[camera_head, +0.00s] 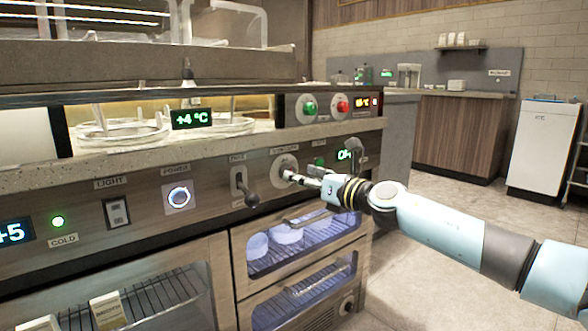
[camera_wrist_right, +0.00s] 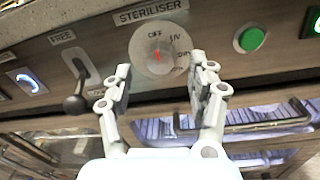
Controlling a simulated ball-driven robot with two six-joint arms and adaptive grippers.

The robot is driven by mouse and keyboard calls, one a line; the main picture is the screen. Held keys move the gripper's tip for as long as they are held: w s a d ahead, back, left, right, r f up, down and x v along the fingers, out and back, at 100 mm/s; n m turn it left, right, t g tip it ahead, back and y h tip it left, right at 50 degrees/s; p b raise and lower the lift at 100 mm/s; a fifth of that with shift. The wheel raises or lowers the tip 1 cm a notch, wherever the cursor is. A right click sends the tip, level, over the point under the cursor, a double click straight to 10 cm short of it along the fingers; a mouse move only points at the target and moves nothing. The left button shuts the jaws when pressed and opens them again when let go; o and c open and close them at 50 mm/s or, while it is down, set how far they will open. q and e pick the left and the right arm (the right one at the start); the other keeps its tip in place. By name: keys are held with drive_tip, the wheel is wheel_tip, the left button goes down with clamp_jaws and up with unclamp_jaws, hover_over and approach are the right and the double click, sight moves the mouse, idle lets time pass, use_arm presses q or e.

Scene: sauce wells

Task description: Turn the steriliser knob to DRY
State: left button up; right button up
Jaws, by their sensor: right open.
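The steriliser knob (camera_wrist_right: 159,62) is a small round grey dial on a pale disc under the STERILISER label (camera_wrist_right: 150,11). Its red mark points up, close to the OFF marking. UV and DRY (camera_wrist_right: 183,54) are printed to its right. In the head view the dial plate (camera_head: 283,162) sits on the counter's front panel, partly hidden by my gripper. My right gripper (camera_wrist_right: 160,66) is open, its fingers on either side of the knob in the wrist view, with nothing between them. In the head view the right gripper (camera_head: 303,178) is close in front of the dial. I cannot tell whether it touches. My left gripper is not in view.
A black-tipped lever (camera_wrist_right: 75,103) stands out just left of the dial. A green button (camera_wrist_right: 249,39) is to the right. Below is a glass-fronted drawer with a bar handle (camera_wrist_right: 270,123). Floor to the right is clear.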

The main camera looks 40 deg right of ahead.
drive_tip(key=w, duration=0.3)
drive_tip(key=shift+w+a+f, duration=0.2)
drive_tip(key=shift+w+a, duration=0.05)
drive_tip(key=c, duration=1.1)
